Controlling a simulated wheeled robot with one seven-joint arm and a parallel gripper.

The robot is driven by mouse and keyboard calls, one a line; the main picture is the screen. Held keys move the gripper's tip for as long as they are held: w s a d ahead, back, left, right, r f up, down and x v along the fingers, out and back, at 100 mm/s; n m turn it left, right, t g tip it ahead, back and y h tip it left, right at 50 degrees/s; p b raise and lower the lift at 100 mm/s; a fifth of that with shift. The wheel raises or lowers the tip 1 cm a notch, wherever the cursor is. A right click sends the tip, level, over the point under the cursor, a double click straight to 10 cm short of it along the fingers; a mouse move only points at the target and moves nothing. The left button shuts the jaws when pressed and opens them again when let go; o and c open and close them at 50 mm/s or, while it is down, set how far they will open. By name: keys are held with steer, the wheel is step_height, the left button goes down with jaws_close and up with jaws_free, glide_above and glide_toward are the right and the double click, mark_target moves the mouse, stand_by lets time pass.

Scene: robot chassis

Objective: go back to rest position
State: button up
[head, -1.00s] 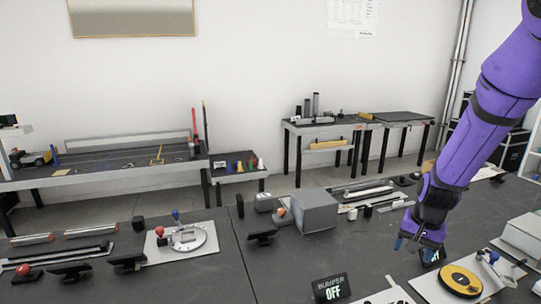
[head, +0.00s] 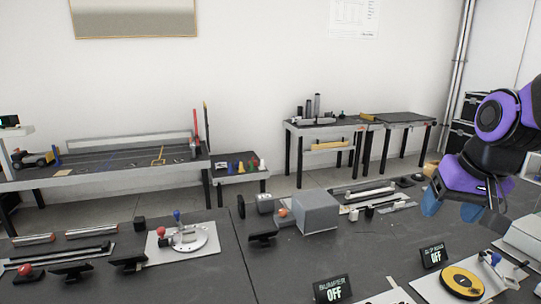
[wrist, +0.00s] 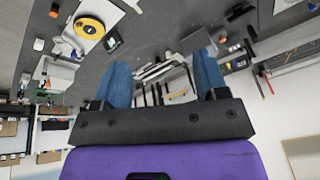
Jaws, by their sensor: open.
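My gripper (head: 455,209) is at the right of the head view, raised above the dark workbench (head: 290,262). Its two blue fingers are spread apart, with nothing between them. In the wrist view my gripper (wrist: 165,85) also shows open and empty, with the bench far beyond the fingers. My purple arm is folded at the right edge of the head view.
Below my gripper are a sign reading OFF (head: 433,255) and a yellow disc (head: 461,281) on a white plate. A second OFF sign (head: 332,289) stands at the front. A grey box (head: 316,212) sits mid-bench. Side tables stand along the wall.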

steer(key=s+a+r+n+t, duration=0.1)
steer(key=s+r, duration=0.4)
steer(key=s, duration=0.6)
steer(key=shift+n+h, duration=0.3)
steer(key=shift+n, duration=0.3)
steer(key=shift+r, duration=0.1)
stand_by(1.0)
